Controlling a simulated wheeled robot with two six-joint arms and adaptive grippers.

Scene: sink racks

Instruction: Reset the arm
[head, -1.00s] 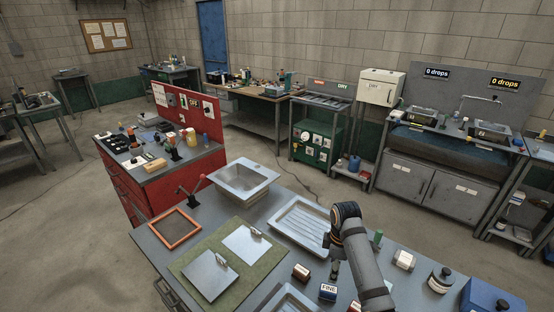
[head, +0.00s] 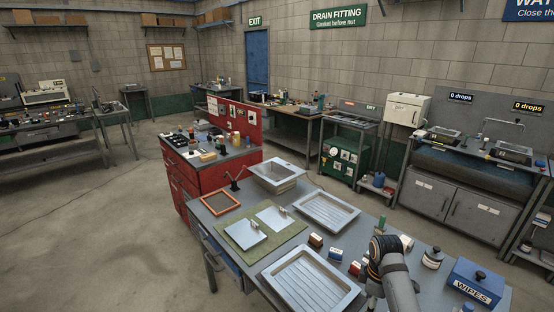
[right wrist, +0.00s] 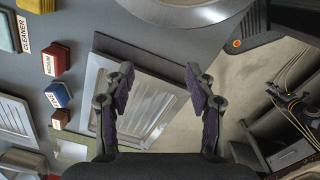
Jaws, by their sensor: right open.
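My right arm (head: 392,274) comes in at the lower right of the head view, bent over the front workbench; its fingers are hidden there. In the right wrist view my right gripper (right wrist: 158,80) is open, with nothing between its fingers. Behind the fingers, a silver ribbed tray (right wrist: 143,108) lies near the bench edge, with floor beyond. My left gripper is in neither view.
The workbench holds two ribbed trays, one near (head: 312,282) and one farther (head: 327,212), a sink basin (head: 277,174), an orange-framed screen (head: 219,203), small labelled blocks and a blue WIPES box (head: 474,284). A red cabinet (head: 240,172) stands behind.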

